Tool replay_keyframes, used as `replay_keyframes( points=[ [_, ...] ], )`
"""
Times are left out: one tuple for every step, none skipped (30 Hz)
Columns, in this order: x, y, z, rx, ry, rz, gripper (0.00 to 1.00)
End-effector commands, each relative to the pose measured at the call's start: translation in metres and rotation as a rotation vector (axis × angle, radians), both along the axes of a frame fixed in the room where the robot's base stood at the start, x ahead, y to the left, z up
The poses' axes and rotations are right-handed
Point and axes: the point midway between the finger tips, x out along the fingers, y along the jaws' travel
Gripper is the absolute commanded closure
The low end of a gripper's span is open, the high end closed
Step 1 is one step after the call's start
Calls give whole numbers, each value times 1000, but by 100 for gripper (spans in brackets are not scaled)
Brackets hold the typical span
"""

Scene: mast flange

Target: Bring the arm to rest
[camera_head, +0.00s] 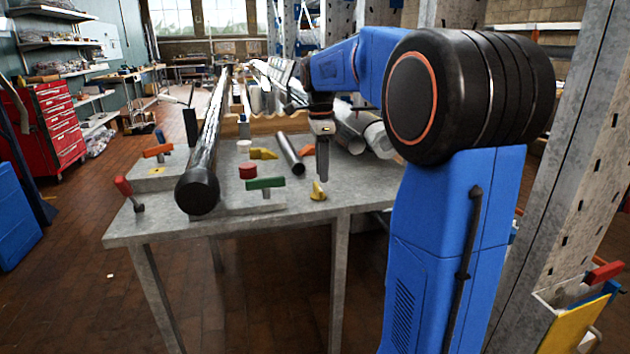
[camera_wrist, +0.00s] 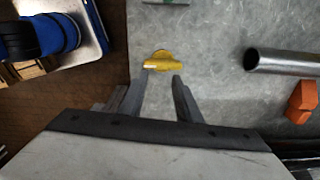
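My arm is blue with a large black joint at the right of the head view, and it reaches forward over the grey workbench (camera_head: 300,222). My gripper (camera_head: 322,178) hangs down above the bench near its front edge. In the wrist view its two grey fingers stand apart with nothing between them, so my gripper (camera_wrist: 159,80) is open and empty. A yellow piece (camera_head: 317,192) lies on the bench just below the fingers. In the wrist view this yellow piece (camera_wrist: 160,62) shows just beyond the fingertips; I cannot tell the exact height gap.
A metal tube (camera_head: 290,153), an orange piece (camera_wrist: 302,102), a red cylinder (camera_head: 248,171) and a green-handled piece (camera_head: 266,184) lie near my gripper. A long dark bar (camera_head: 205,150) runs along the bench. A grey perforated post (camera_head: 560,180) stands close right of my arm.

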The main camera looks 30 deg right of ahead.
Motion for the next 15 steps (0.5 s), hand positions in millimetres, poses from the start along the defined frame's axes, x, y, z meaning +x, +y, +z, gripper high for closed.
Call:
replay_keyframes(
  points=[
    [1,1,-2,2,5,3,69],
    [1,1,-2,3,5,4,69],
    [2,2,-2,3,6,5,69],
    [2,2,-2,3,6,5,69],
    [2,2,-3,4,6,6,69],
    [2,2,-3,5,7,6,69],
    [2,2,-3,5,7,7,69],
    [2,3,-4,5,7,7,69],
    [2,3,-4,5,7,8,69],
    [2,3,-4,6,8,8,69],
    [2,3,-4,6,8,8,69],
    [3,3,-4,6,8,8,69],
    [3,3,-4,6,8,8,69],
    [3,3,-5,6,8,9,69],
    [3,3,-5,6,8,9,69]
  ],
)
